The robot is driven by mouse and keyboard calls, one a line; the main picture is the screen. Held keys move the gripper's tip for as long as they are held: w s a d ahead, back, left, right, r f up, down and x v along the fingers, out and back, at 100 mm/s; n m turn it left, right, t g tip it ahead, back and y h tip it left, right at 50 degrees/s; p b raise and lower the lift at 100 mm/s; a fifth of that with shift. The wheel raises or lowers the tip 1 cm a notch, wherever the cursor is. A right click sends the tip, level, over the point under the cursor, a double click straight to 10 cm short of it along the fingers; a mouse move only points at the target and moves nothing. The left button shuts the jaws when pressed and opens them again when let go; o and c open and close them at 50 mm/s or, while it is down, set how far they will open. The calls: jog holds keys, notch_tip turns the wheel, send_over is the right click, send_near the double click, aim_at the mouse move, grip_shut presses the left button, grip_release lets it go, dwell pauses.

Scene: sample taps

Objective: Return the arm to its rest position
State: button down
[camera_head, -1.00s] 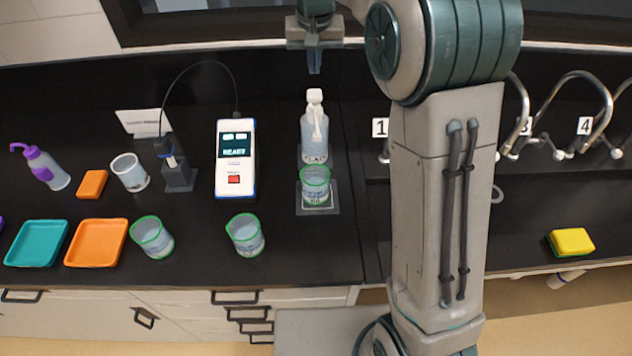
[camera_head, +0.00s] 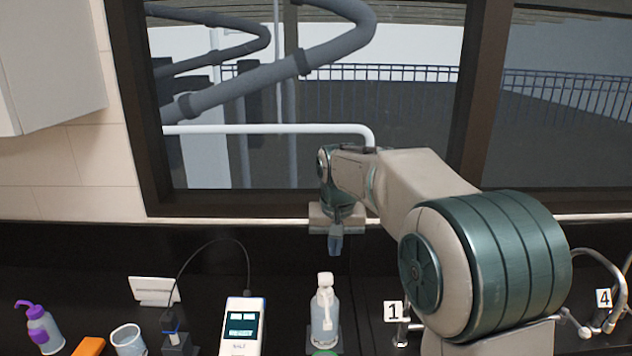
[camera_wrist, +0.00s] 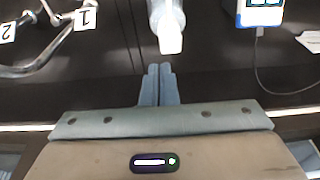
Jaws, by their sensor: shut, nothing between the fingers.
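My gripper (camera_head: 336,246) hangs pointing down in the middle of the head view, in front of the window sill. Its two fingers are together and empty; they also show closed in the wrist view (camera_wrist: 160,70). The fingertips are above and apart from a white-capped clear bottle (camera_head: 325,318) standing on the black counter. In the wrist view the bottle's white nozzle (camera_wrist: 170,38) lies just beyond the fingertips. My arm reaches up from the lower right of the head view and bends toward the window.
A white meter (camera_head: 242,328) with a cable stands left of the bottle. A purple-capped wash bottle (camera_head: 42,328), an orange block (camera_head: 90,346) and a beaker (camera_head: 128,340) are further left. Curved metal taps (camera_head: 598,262) stand at the right, with tags 1 and 4. A large window is behind.

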jog(key=s+d+f+b, duration=0.1)
jog(key=s+d+f, duration=0.1)
jog(key=s, duration=0.7)
jog(key=s+d+f+t+b, duration=0.1)
jog(key=s+d+f, duration=0.2)
jog(key=s, duration=0.7)
jog(key=s+d+f+b, duration=0.1)
jog(key=s+d, duration=0.4)
jog(key=s, duration=0.5)
jog(key=shift+d+f, duration=0.35)
jog(key=shift+f, duration=0.5)
